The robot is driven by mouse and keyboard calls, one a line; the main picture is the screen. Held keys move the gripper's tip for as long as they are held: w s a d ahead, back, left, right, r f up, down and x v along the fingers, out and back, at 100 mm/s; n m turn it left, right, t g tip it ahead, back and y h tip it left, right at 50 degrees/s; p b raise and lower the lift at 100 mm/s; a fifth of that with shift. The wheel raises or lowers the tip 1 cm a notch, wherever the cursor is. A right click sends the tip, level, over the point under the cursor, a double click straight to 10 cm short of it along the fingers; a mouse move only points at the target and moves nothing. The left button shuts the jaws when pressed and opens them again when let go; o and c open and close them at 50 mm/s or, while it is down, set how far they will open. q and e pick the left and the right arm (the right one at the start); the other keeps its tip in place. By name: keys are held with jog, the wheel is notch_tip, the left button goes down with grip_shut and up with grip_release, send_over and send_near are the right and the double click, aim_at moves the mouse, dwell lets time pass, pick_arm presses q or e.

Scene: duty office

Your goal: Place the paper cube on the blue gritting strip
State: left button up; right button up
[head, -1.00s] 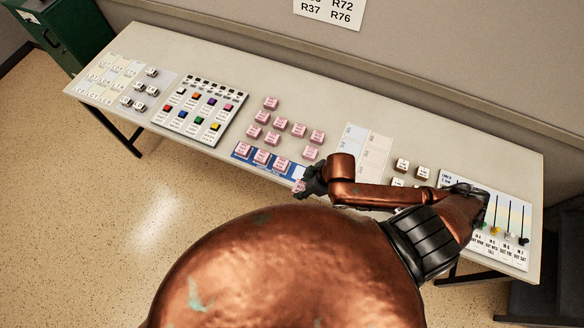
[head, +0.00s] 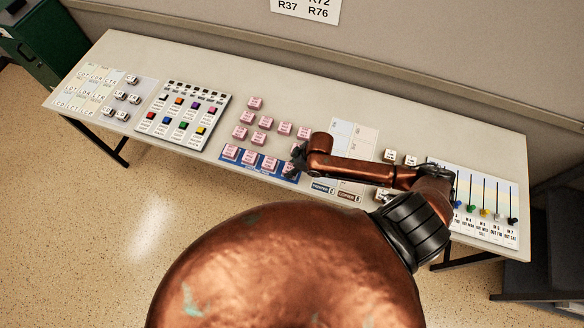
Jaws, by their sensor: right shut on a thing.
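My right gripper (head: 295,161) is shut on a pink labelled cube (head: 289,169) at the right end of the blue strip (head: 262,174). The cube's lettering is too small to read, so I cannot confirm it is the paper cube. It is over or on the strip's last place; I cannot tell if it touches. Three other pink cubes (head: 249,158) stand in a row on the strip, to the left of the held one. My left gripper is out of view.
Several loose pink cubes (head: 265,123) stand on the table behind the strip. A board of coloured knobs (head: 183,112) lies left, a slider panel (head: 484,211) right. Two labelled plates (head: 323,188) lie right of the strip. My right arm hides part of the table.

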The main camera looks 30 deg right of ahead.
jog(key=shift+f, duration=0.2)
jog(key=o, duration=1.1)
jog(key=shift+f, duration=0.15)
jog(key=shift+o, duration=0.2)
jog(key=v, duration=1.2)
